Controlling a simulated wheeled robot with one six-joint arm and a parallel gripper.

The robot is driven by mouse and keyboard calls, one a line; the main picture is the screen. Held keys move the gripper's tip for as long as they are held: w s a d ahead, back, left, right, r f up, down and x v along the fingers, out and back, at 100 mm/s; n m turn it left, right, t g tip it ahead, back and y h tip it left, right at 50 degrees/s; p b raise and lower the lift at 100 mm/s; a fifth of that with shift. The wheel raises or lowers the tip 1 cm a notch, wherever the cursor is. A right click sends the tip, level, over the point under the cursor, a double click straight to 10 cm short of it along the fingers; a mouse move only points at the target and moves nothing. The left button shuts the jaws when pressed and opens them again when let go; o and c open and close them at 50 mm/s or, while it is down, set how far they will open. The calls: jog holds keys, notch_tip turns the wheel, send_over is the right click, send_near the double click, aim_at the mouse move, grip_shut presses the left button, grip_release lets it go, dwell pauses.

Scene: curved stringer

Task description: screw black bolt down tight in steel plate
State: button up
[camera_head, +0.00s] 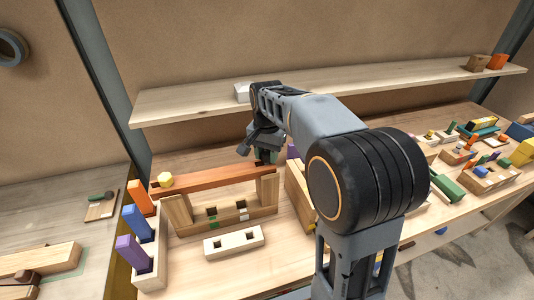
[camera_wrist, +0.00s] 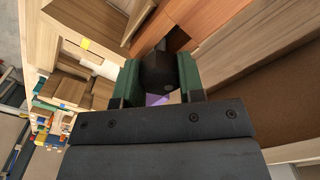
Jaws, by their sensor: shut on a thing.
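My gripper (camera_wrist: 157,82) has green-padded fingers shut on the black bolt (camera_wrist: 157,70), a dark round head between them in the wrist view. In the head view my gripper (camera_head: 262,152) is at the right end of a long reddish-brown bar (camera_head: 215,181). The bar also shows beyond the bolt in the wrist view (camera_wrist: 185,22). The bolt's lower part is hidden, so I cannot tell how deep it sits. I cannot make out a steel plate; the bar looks like painted or stained wood.
The bar lies across a wooden stand (camera_head: 221,224). A pale block with square holes (camera_head: 233,243) is in front. A rack with orange, blue and purple pegs (camera_head: 145,240) stands left. Several toy parts crowd the right.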

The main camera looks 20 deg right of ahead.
jog(key=m, duration=0.2)
jog(key=shift+m, duration=0.3)
jog(key=m+p, duration=0.1)
jog(key=m, duration=0.3)
jog(key=shift+f, duration=0.2)
jog(key=shift+f+m, duration=0.15)
jog(key=shift+m, duration=0.55)
jog(key=m, duration=0.5)
jog(key=shift+f, duration=0.15)
jog(key=shift+f+m+p, duration=0.15)
jog(key=shift+m+p, duration=0.2)
jog(key=shift+m, duration=1.15)
jog(key=m, duration=0.8)
jog(key=shift+s+f+p, duration=0.15)
jog(key=shift+f+p, duration=0.1)
jog(key=shift+p, duration=0.05)
